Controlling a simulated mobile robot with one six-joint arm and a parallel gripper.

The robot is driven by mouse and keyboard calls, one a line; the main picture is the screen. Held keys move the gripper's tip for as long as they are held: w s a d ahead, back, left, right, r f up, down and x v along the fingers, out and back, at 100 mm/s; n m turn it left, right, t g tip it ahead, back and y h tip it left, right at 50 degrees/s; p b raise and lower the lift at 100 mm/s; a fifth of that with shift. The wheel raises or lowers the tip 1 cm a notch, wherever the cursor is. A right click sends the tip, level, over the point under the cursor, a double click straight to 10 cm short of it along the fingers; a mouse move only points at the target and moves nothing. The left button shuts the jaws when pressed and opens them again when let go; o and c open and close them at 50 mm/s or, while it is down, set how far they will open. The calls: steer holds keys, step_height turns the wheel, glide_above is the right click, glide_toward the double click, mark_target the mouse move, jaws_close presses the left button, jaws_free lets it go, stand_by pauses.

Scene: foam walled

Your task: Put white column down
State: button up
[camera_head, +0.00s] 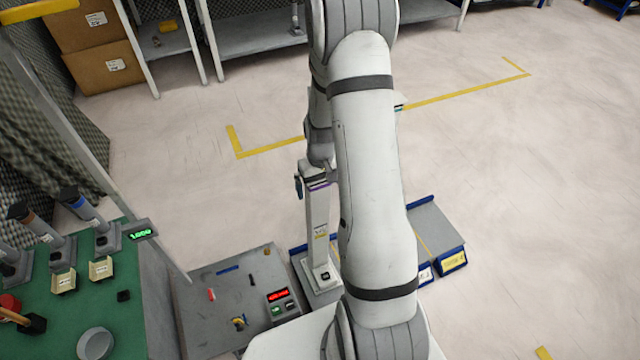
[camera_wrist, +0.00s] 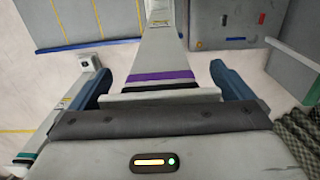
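The white column (camera_head: 318,228) is upright in the head view, with a square base (camera_head: 322,276) at the left end of the blue-edged grey tray. I cannot tell whether the base touches the surface under it. In the wrist view the column (camera_wrist: 162,52) runs away from me, with purple and black bands near its top. In the head view my gripper (camera_head: 314,180) is at the column's top, partly hidden by my arm.
The blue-edged tray (camera_head: 436,236) extends right behind my arm. A grey bench (camera_head: 205,315) with a red display and small parts stands to the left, beside a green table (camera_head: 125,300). Another column (camera_wrist: 62,105) with a teal band shows in the wrist view. Open floor lies beyond.

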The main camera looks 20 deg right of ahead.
step_height(320, 180, up, 12)
steer(key=shift+r+p, duration=0.15)
steer(key=shift+p, duration=0.6)
steer(key=s+a+r+t, duration=0.1)
steer(key=s+a+r, duration=0.4)
steer(key=s+r, duration=0.2)
steer(key=s+a+r+t, duration=0.1)
steer(key=s+a+r, duration=0.4)
steer(key=s+r, duration=0.3)
steer(key=s, duration=0.4)
steer(key=shift+r, duration=0.3)
step_height(320, 180, up, 9)
steer(key=p, duration=0.8)
steer(key=shift+s+f+t, duration=0.15)
steer(key=shift+s+t, duration=0.05)
steer(key=shift+t, duration=0.1)
